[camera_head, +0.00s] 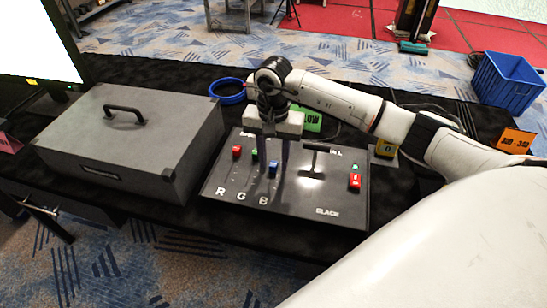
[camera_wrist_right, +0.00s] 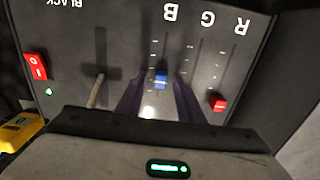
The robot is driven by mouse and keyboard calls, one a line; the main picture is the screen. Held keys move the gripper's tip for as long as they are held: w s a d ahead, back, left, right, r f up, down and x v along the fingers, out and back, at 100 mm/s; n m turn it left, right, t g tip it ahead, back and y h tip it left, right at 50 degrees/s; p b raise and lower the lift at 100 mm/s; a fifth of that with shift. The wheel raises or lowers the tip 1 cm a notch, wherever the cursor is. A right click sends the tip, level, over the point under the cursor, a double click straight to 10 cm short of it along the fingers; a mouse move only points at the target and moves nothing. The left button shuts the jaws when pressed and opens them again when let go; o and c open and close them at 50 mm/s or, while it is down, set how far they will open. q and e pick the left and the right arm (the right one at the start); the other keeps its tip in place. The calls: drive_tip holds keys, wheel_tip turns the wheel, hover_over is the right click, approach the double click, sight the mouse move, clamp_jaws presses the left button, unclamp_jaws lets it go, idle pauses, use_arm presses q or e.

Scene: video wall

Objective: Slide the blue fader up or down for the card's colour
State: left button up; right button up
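The blue fader (camera_head: 273,168) stands in the B slot of the dark sloped control panel (camera_head: 225,193). In the right wrist view the blue fader (camera_wrist_right: 161,78) lies between the two dark fingers. My right gripper (camera_head: 278,158) is open over the panel, its fingers (camera_wrist_right: 159,75) on either side of the knob; I cannot tell whether they touch it. A red fader (camera_head: 236,150) and a green fader (camera_head: 254,155) sit left of the blue one. A green card (camera_head: 309,119) and an orange card (camera_head: 515,140) are in view. My left gripper is out of view.
A grey case (camera_head: 125,140) with a handle stands left of the panel. The panel also bears a T-handle lever (camera_head: 316,148) and a red switch (camera_head: 355,181). A blue tape roll (camera_head: 227,91) lies behind. A blue crate (camera_head: 507,82) is at far right.

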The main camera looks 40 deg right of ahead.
drive_tip(key=shift+c, duration=0.2)
clamp_jaws()
drive_tip(key=s+a, duration=0.3)
drive_tip(key=a, duration=0.1)
drive_tip(key=shift+s+a, duration=0.25)
drive_tip(key=shift+s, duration=0.15)
drive_tip(key=shift+o, duration=0.2)
unclamp_jaws()
